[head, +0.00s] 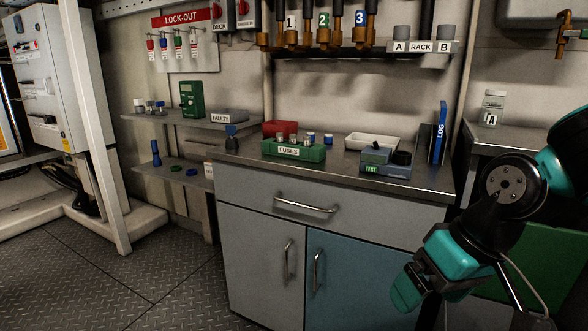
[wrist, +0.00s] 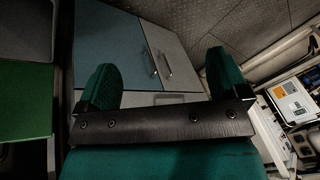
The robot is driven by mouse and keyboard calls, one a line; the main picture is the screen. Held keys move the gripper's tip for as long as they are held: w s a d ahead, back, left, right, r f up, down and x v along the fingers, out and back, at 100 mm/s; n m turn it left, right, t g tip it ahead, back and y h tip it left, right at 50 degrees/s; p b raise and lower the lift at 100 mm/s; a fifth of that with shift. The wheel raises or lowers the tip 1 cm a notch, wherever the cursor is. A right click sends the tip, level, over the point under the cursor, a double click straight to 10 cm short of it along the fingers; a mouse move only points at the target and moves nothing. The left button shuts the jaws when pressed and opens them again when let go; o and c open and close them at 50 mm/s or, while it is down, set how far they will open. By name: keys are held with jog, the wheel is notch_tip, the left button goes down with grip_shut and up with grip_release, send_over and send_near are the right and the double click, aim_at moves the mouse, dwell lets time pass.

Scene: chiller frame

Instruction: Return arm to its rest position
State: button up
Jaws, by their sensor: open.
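My arm reaches in from the right edge of the head view, with its teal and black links folded in front of the cabinet (head: 262,252). My gripper (head: 408,290) hangs low in front of the cabinet's blue door (head: 345,270), apart from it. In the wrist view my gripper (wrist: 163,76) shows two green fingers spread wide with nothing between them. The blue door (wrist: 128,38) and the grey door (wrist: 172,52) lie beyond the fingers, with their handles visible.
The worktop holds a green fuse box (head: 310,151), a blue test unit (head: 385,165), a white tray (head: 358,142) and a blue log binder (head: 440,132). A green panel (head: 550,262) stands behind my arm at right. The chequered floor (head: 90,285) is clear at left.

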jog(key=s+a+r+n+g, duration=0.1)
jog(key=s+a+r+n, duration=0.15)
jog(key=s, duration=0.25)
jog(key=s+a+r+n+g, duration=0.1)
jog(key=s+a+n, duration=0.1)
jog(key=s+a, duration=0.25)
notch_tip(320, 180, up, 28)
jog(key=p, duration=2.8)
jog(key=shift+s+d+r+y, duration=0.15)
jog(key=shift+d+y, duration=0.15)
